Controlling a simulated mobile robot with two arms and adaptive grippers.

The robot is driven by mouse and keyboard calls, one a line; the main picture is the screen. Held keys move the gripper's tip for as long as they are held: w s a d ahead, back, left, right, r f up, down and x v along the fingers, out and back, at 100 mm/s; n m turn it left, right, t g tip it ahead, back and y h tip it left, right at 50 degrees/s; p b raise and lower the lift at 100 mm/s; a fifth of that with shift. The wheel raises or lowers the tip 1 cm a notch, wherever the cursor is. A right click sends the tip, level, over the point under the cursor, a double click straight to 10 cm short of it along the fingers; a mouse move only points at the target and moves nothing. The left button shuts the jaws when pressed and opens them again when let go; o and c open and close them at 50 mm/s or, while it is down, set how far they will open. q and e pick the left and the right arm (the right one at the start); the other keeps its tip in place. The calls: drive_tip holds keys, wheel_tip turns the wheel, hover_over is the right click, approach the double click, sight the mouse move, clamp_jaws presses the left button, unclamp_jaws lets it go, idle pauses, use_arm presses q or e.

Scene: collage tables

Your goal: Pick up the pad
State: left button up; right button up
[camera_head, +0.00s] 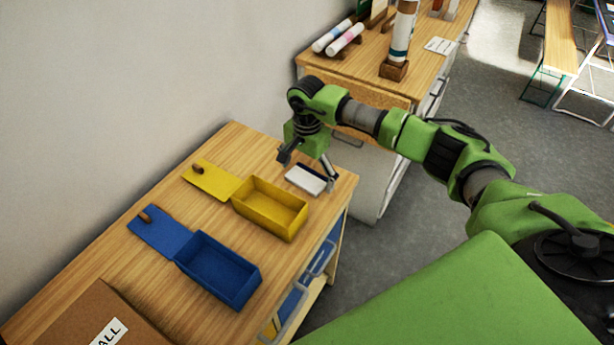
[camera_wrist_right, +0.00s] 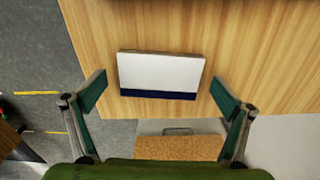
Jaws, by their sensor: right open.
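The pad (camera_head: 306,179) is a white block with a dark blue edge strip. It lies flat near the far right corner of the wooden table. The right wrist view shows the pad (camera_wrist_right: 160,72) between and beyond the fingertips, close to the table edge. My right gripper (camera_head: 307,170) is over the pad in the head view, with its fingers spread to either side. In the right wrist view the gripper (camera_wrist_right: 155,93) is open and empty, with green pads on its two fingers. My left gripper is not in view.
On the table (camera_head: 165,270) are an open yellow box (camera_head: 284,220) with its lid beside it, an open blue box (camera_head: 238,287) with its lid, and a cardboard box (camera_head: 88,312). A wooden cabinet (camera_head: 350,60) with rolls stands behind.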

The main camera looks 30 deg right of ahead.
drive_tip(key=shift+c, duration=0.4)
drive_tip(key=c, duration=1.1)
